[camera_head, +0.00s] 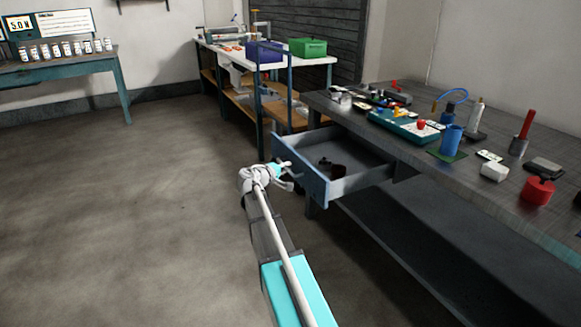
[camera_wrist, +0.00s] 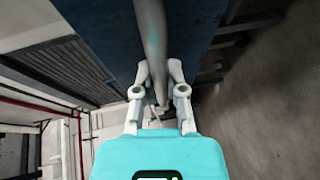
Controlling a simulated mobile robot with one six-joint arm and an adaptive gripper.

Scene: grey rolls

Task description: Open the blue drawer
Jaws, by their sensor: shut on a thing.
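The blue drawer (camera_head: 302,186) stands well out from under the dark workbench in the head view. Its inside shows, with a small dark round thing (camera_head: 335,169) in it. My gripper (camera_head: 287,172) is at the drawer's front face. In the wrist view my gripper (camera_wrist: 159,88) has its two fingers on either side of a grey bar handle (camera_wrist: 151,45), shut on it. The blue drawer front (camera_wrist: 103,25) shows behind the handle in that view. The exact finger contact is small in the head view.
The workbench (camera_head: 400,145) carries a blue cup (camera_head: 451,139), a red pot (camera_head: 538,190) and several tools. A white table (camera_head: 325,61) with blue and green bins stands behind. A teal table (camera_head: 75,68) with jars is at the far left. The floor left of my arm is clear.

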